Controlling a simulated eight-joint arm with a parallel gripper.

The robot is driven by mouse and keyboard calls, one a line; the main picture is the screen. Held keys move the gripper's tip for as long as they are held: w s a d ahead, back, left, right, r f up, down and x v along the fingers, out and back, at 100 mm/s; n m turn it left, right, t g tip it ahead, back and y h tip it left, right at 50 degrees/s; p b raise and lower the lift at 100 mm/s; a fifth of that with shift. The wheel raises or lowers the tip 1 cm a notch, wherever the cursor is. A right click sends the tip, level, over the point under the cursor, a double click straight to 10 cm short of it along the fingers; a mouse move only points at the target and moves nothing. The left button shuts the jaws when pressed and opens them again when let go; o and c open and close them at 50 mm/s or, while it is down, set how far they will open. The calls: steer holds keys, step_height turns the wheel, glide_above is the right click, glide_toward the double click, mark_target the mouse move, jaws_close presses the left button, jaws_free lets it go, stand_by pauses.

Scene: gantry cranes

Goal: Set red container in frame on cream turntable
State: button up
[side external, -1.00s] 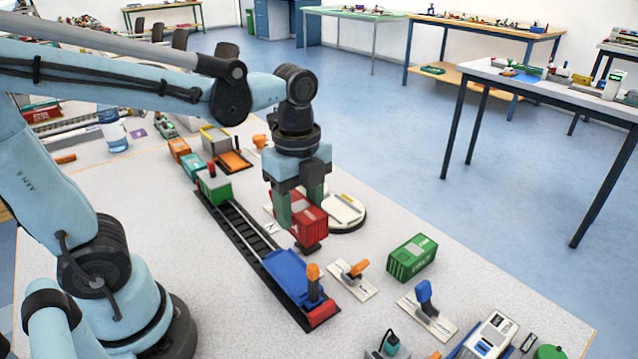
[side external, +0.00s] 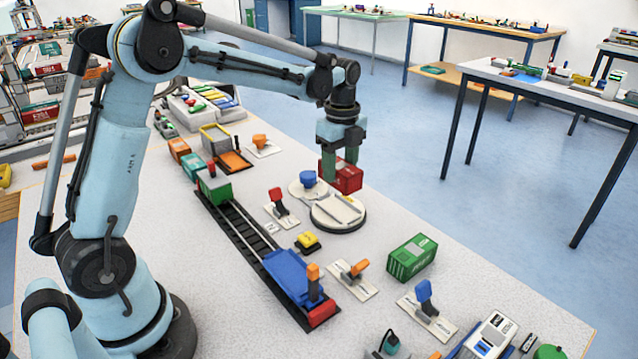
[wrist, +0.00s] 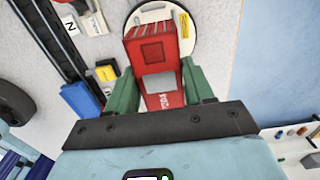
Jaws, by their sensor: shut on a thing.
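The red container (side external: 347,177) is held up in the air by my gripper (side external: 338,166), behind the cream turntable (side external: 324,219) in the side external view. The green fingers are shut on the container, and in the wrist view my gripper (wrist: 158,88) has one finger on each side of the red container (wrist: 152,55). The cream turntable is a round disc with a dark rim and a raised frame on top. It also shows in the wrist view (wrist: 187,46), partly hidden by the container. Nothing is seen standing in the frame.
A green container (side external: 411,258) stands right of the turntable. A blue-knobbed round plate (side external: 303,187) is just behind it. A yellow-and-black block (side external: 308,242) and levers on cream plates stand in front. A track with a blue wagon (side external: 292,275) runs along the left.

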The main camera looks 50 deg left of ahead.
steer(key=shift+f, duration=2.8)
steer(key=shift+f, duration=0.75)
steer(key=o, duration=1.1)
steer(key=shift+c, duration=0.2)
steer(key=shift+r, duration=3.5)
steer(key=shift+r, duration=0.1)
